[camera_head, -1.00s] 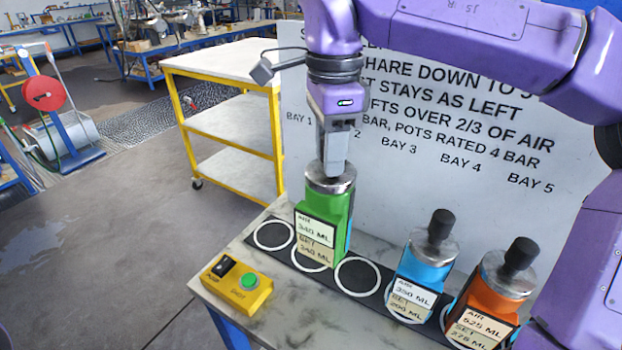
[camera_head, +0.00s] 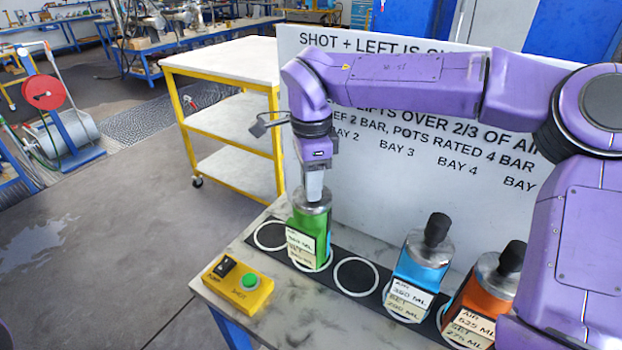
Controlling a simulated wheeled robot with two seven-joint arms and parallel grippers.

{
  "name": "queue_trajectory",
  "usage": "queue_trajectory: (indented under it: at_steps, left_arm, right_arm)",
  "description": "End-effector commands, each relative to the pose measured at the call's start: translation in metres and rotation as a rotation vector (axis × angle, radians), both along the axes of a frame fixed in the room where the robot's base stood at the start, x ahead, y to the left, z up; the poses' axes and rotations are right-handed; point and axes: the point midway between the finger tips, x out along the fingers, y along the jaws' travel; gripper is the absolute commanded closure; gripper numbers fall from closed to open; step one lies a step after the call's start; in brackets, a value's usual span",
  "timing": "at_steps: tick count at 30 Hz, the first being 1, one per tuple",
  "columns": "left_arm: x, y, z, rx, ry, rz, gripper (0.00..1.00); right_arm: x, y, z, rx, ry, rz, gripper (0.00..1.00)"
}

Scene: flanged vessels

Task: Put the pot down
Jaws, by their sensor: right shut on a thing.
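My right gripper (camera_head: 314,191) comes down from above and is shut on the metal top of the green pot (camera_head: 323,232). The pot is upright, or nearly so, at the second white ring from the left, with part of the ring (camera_head: 318,268) showing around its base. I cannot tell whether its base touches the mat. Two paper labels on its front are hard to read. My left gripper is not in view.
A blue pot (camera_head: 424,262) and an orange pot (camera_head: 484,297) with black knobs stand to the right. The first ring (camera_head: 270,235) and third ring (camera_head: 356,275) are empty. A yellow button box (camera_head: 238,286) sits at the front left. A lettered white board (camera_head: 400,180) stands behind.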

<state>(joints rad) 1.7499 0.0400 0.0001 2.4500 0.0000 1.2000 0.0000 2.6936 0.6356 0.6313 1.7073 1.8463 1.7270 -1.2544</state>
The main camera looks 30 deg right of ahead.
Motion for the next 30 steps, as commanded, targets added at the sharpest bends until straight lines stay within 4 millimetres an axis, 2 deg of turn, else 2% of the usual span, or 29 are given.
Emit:
queue_trajectory:
  at_steps: [7,8,9,10,20,23,30]
  left_arm:
    - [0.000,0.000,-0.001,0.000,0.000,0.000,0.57]
    - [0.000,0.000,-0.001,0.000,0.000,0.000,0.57]
    - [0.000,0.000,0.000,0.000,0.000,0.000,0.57]
    - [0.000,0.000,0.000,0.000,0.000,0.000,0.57]
    - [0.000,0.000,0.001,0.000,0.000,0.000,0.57]
    - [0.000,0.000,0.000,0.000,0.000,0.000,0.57]
    - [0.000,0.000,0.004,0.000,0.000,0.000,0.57]
  right_arm:
    - [0.000,0.000,-0.001,0.002,-0.001,0.001,1.00]
    - [0.000,0.000,-0.002,0.000,0.001,0.000,0.59]
    - [0.000,0.000,-0.002,0.000,0.000,0.000,0.46]
    - [0.000,0.000,-0.002,0.000,0.000,0.000,0.39]
    - [0.000,0.000,0.003,-0.001,-0.002,0.000,0.39]
    - [0.001,0.000,0.018,0.000,-0.003,-0.002,0.39]
    - [0.001,0.000,0.081,-0.001,-0.004,-0.001,0.39]
